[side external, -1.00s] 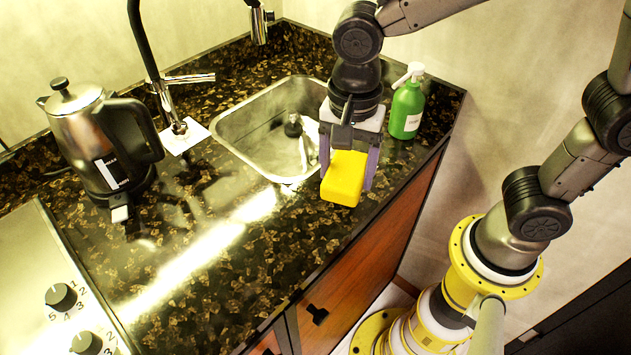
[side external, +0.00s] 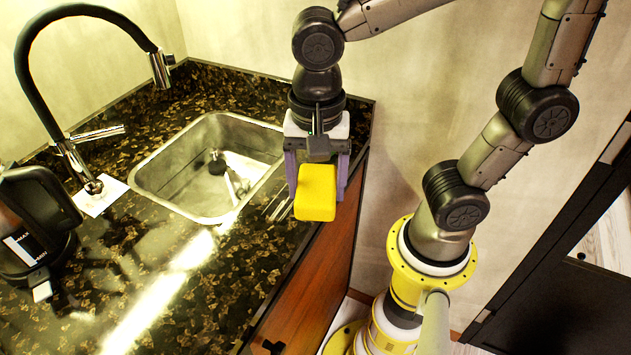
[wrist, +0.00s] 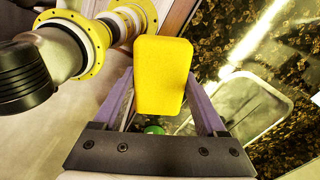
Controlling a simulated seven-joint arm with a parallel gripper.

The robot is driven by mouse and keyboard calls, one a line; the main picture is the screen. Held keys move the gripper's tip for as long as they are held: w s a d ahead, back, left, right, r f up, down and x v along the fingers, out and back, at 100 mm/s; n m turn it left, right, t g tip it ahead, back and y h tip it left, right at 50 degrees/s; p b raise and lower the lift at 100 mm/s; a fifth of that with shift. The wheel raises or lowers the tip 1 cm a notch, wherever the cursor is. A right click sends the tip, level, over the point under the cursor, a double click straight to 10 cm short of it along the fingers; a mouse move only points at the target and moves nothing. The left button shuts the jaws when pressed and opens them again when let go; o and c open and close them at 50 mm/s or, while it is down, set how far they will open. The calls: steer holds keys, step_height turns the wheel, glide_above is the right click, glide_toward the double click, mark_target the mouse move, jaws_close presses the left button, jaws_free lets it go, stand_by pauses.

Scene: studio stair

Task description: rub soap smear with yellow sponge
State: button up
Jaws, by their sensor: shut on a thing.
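My gripper (side external: 317,186), with purple fingers, is shut on the yellow sponge (side external: 315,195) near the counter's right edge, to the right of the sink. The sponge hangs below the fingers; I cannot tell its exact height. In the wrist view, the sponge (wrist: 163,70) fills the space between the fingers (wrist: 161,88), with the counter to its right. I cannot make out a soap smear for certain; a bright white streak on the counter looks like glare. A small green patch (wrist: 155,128) shows below the sponge in the wrist view, perhaps the green bottle.
The steel sink (side external: 165,190) is set into the dark speckled counter (side external: 225,285). A black tap (side external: 80,135) arches at the back left. A kettle (side external: 35,230) stands at the left edge. A wooden cabinet front (side external: 312,280) drops below the counter edge.

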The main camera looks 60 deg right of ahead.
steer(key=shift+c, duration=1)
steer(key=shift+w+a+n, duration=0.1)
steer(key=shift+w+n, duration=0.15)
steer(key=shift+n, duration=0.05)
steer(key=w+n, duration=0.1)
steer(key=w, duration=0.2)
steer(key=m, duration=0.2)
glide_toward(283, 190)
steer(key=a, duration=0.4)
steer(key=shift+n, duration=0.3)
steer(key=shift+w+d+f, duration=0.1)
steer(key=shift+f, duration=1.3)
steer(key=shift+w+f, duration=0.1)
steer(key=shift+f, duration=1.3)
steer(key=shift+s+f, duration=0.6)
steer(key=shift+s, duration=0.25)
steer(key=shift+c, duration=0.5)
steer(key=shift+s, duration=1.15)
steer(key=shift+d, duration=0.7)
steer(key=shift+w+d, duration=0.15)
steer(key=shift+d, duration=0.1)
steer(key=shift+w, duration=1.9)
steer(key=shift+d, duration=0.8)
steer(key=shift+s+d, duration=0.15)
steer(key=shift+s, duration=2)
step_height(283, 190, up, 8)
